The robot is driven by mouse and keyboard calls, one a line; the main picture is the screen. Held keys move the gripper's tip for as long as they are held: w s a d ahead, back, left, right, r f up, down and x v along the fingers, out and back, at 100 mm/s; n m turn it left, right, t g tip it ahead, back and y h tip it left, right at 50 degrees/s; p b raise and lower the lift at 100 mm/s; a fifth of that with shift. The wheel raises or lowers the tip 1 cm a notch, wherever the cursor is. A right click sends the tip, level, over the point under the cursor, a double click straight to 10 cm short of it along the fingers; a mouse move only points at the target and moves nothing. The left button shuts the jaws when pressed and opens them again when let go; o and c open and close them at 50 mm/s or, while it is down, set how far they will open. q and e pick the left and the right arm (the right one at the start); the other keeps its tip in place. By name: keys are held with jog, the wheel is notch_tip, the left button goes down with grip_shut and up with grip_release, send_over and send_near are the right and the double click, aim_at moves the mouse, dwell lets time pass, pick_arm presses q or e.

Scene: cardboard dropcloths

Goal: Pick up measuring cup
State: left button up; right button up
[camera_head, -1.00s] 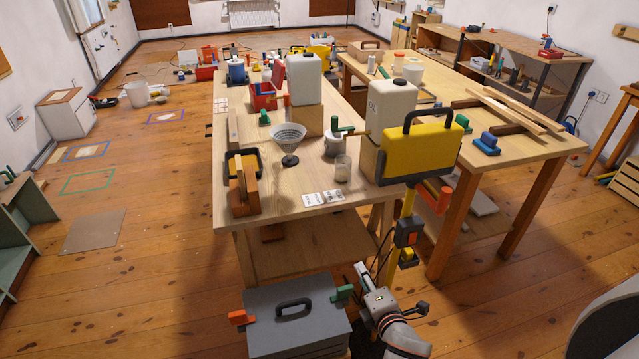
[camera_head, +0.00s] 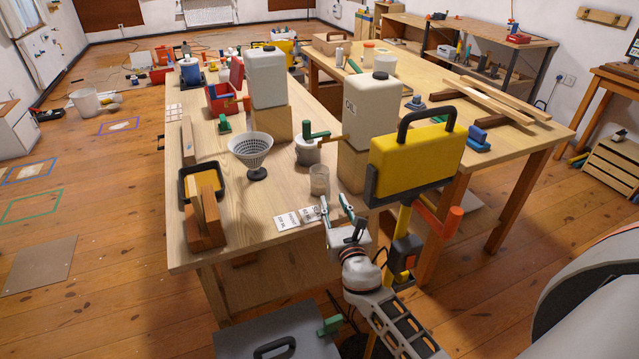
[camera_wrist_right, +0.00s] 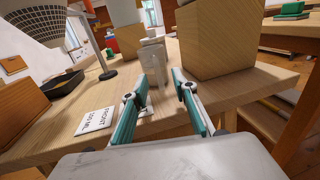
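The measuring cup (camera_head: 319,181) is a small clear cup standing upright near the front edge of the wooden workbench (camera_head: 222,240). It also shows in the right wrist view (camera_wrist_right: 155,70), between and beyond my fingers, partly blending with the pale things behind it. My right gripper (camera_head: 336,207) is at the bench's front edge, just short of the cup. In the right wrist view its two teal fingers (camera_wrist_right: 161,84) are spread apart with nothing held between them. My left gripper is not in view.
White label cards (camera_head: 287,220) lie in front of the cup. A slotted funnel (camera_head: 251,150) stands left; a wooden block (camera_head: 352,170) under the oil canister (camera_head: 371,108) stands right. A grey box (camera_head: 290,335) is below.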

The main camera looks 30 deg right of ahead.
aim_at(329, 194)
jog(key=x, duration=0.4)
jog(key=b+x, duration=0.1)
jog(key=x, duration=0.1)
jog(key=shift+a+f, duration=0.15)
jog(key=shift+f, duration=0.15)
jog(key=shift+r, duration=0.1)
grip_shut()
